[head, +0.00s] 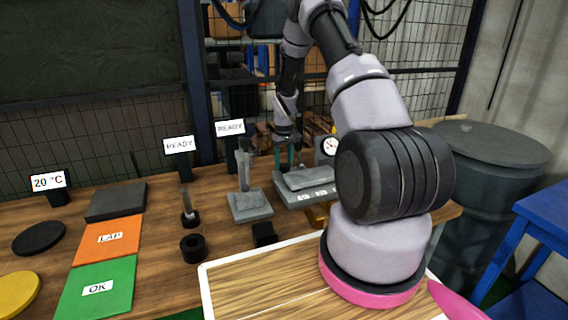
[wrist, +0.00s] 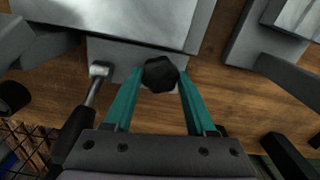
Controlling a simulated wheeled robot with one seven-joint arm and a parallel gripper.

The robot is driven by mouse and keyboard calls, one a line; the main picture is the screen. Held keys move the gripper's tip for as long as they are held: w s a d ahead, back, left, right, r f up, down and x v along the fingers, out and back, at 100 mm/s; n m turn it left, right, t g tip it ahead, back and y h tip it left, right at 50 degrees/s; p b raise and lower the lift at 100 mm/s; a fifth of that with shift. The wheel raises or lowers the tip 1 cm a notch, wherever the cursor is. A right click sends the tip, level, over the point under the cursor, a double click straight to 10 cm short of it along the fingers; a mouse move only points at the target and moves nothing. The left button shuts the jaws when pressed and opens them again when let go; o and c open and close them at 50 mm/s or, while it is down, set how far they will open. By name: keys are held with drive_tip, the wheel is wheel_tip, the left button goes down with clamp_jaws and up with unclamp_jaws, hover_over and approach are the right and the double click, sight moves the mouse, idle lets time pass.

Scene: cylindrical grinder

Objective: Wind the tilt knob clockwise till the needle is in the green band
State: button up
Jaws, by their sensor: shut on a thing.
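The black lobed tilt knob (wrist: 160,74) sits at the edge of a grey metal plate in the wrist view. My gripper (wrist: 161,80) has its two teal fingers on either side of the knob, shut on it. In the head view my gripper (head: 289,156) reaches down at the far end of the grey machine table (head: 298,197), and the knob cannot be made out there.
A grey stand (head: 249,206) with an upright post is left of the machine table. A black ring (head: 193,248) and small black block (head: 264,234) lie nearer. Orange LAP (head: 108,240) and green OK (head: 97,289) mats lie left. A metal lever (wrist: 91,93) is close left of the fingers.

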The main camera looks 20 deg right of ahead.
sight(284, 165)
drive_tip(key=m, duration=0.4)
drive_tip(key=o, duration=1.4)
wheel_tip(284, 165, up, 11)
drive_tip(key=shift+f, duration=0.1)
